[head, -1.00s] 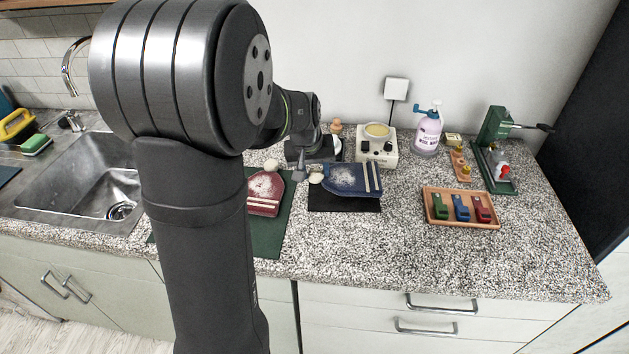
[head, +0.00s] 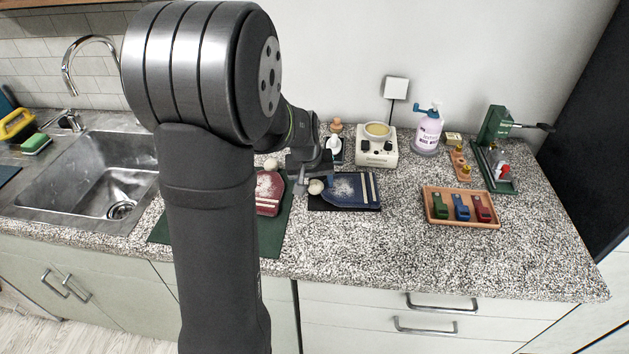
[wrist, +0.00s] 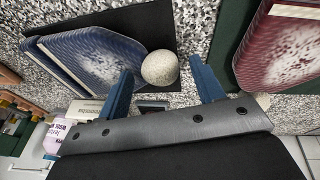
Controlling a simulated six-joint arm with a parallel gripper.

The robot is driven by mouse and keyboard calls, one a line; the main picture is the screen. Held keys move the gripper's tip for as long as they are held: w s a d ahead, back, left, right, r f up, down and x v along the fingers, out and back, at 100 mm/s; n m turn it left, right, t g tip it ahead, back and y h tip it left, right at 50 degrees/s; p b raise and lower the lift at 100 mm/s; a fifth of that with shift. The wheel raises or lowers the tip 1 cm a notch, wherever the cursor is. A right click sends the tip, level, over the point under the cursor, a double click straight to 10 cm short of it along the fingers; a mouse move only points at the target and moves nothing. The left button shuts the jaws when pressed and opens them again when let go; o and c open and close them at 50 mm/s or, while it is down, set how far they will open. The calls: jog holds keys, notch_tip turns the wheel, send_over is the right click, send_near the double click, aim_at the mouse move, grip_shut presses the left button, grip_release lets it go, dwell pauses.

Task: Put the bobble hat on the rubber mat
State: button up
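A blue bobble hat (head: 348,188) with a white snowy patch, pale stripes and a cream bobble (head: 316,187) lies flat on a black mat (head: 330,206). A red bobble hat (head: 268,190) lies on a green mat (head: 268,235), partly hidden by my arm. Which mat is the rubber one I cannot tell. My gripper (head: 313,178) is open and empty above the blue hat's bobble end. In the wrist view the blue hat's bobble (wrist: 160,68) appears between the spread blue fingers (wrist: 163,88); no contact is visible. The red hat (wrist: 285,45) is to the right there.
Behind stand a white device with a round top (head: 377,150) and a pump bottle (head: 428,132). A wooden tray (head: 460,224) with several coloured items sits right, near a green press (head: 495,150). The sink (head: 90,180) is left. The front right counter is clear.

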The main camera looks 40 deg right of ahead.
jog(key=v, duration=1.2)
jog(key=shift+r, duration=0.2)
jog(key=x, duration=1.2)
jog(key=shift+r, duration=1.7)
